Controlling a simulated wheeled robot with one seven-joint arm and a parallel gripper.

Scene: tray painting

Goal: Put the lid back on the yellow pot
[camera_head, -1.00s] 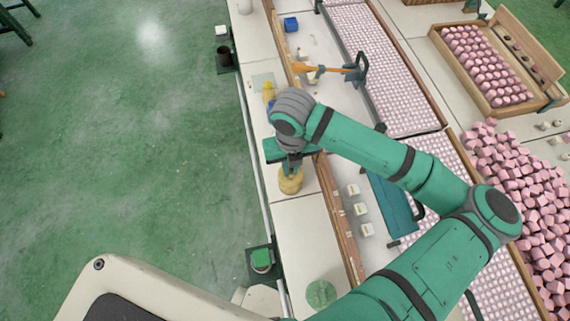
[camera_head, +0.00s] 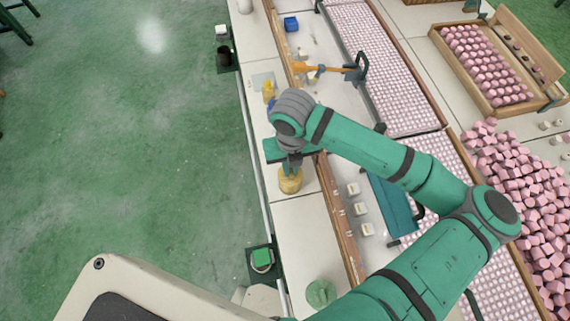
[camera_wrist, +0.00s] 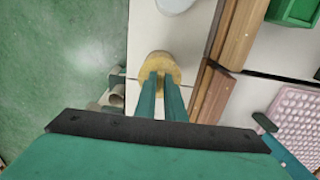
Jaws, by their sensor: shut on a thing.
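The yellow pot (camera_head: 290,184) stands on the pale worktop near its left edge, straight below my gripper (camera_head: 291,168). In the wrist view a round yellow top (camera_wrist: 160,62) shows at the tips of my gripper (camera_wrist: 161,78). My two fingers point down onto it with a narrow gap between them. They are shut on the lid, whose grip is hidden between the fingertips. The lid is at the pot's mouth; I cannot tell whether it is fully seated, as lid and pot look like one yellow shape.
A wooden rail (camera_head: 336,213) runs along the worktop right of the pot, with several small white blocks (camera_head: 360,209) beyond it. A yellow bottle-like thing (camera_head: 268,90) stands farther back. A round green thing (camera_head: 320,293) is nearer me. The worktop between it and the pot is clear.

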